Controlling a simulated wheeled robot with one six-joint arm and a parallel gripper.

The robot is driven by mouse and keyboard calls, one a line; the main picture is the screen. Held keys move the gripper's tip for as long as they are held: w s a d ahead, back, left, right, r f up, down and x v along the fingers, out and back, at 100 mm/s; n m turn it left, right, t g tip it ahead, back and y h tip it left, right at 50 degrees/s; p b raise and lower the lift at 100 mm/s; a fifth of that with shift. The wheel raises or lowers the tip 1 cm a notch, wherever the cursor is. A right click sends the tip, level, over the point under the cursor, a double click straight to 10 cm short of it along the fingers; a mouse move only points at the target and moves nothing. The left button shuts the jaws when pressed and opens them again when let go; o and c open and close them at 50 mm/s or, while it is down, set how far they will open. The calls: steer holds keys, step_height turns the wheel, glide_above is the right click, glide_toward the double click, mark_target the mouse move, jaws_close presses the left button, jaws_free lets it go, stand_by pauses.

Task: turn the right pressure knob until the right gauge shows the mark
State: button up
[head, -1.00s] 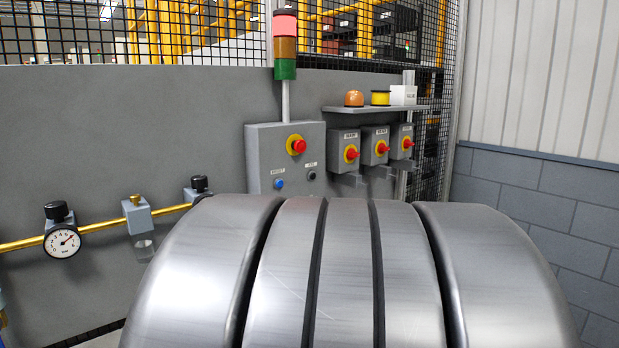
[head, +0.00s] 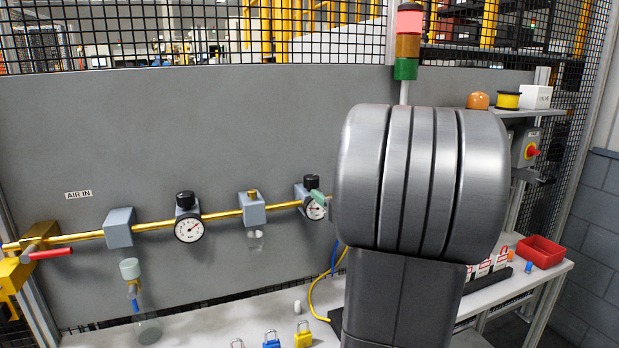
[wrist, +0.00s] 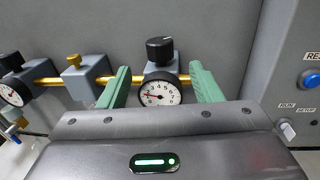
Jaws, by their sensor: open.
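The right pressure knob (wrist: 160,48) is black and sits on a grey regulator block on the brass pipe. It also shows in the head view (head: 311,181). The right gauge (wrist: 161,93) is a white dial below the knob, with a red needle pointing to the left side; I cannot make out a set mark. It is partly covered in the head view (head: 315,209). My gripper (wrist: 160,68) is open, its green fingers apart on either side of the gauge and below the knob, with nothing between them gripped. In the head view my arm hides most of the gripper.
The left knob (head: 185,200) and left gauge (head: 188,228) are farther left on the pipe. A grey block with a brass cap (head: 252,208) stands between the regulators. A grey box with a blue button (wrist: 309,79) is at right. Padlocks (head: 303,336) lie on the bench.

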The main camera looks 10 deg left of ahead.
mark_target(315, 183)
steer(key=p+x, duration=0.2)
steer(key=x, duration=0.8)
steer(key=shift+w+a+p, duration=0.1)
steer(key=shift+w+p, duration=0.05)
steer(key=shift+p, duration=0.2)
steer(key=c, duration=1)
steer(key=shift+o, duration=0.2)
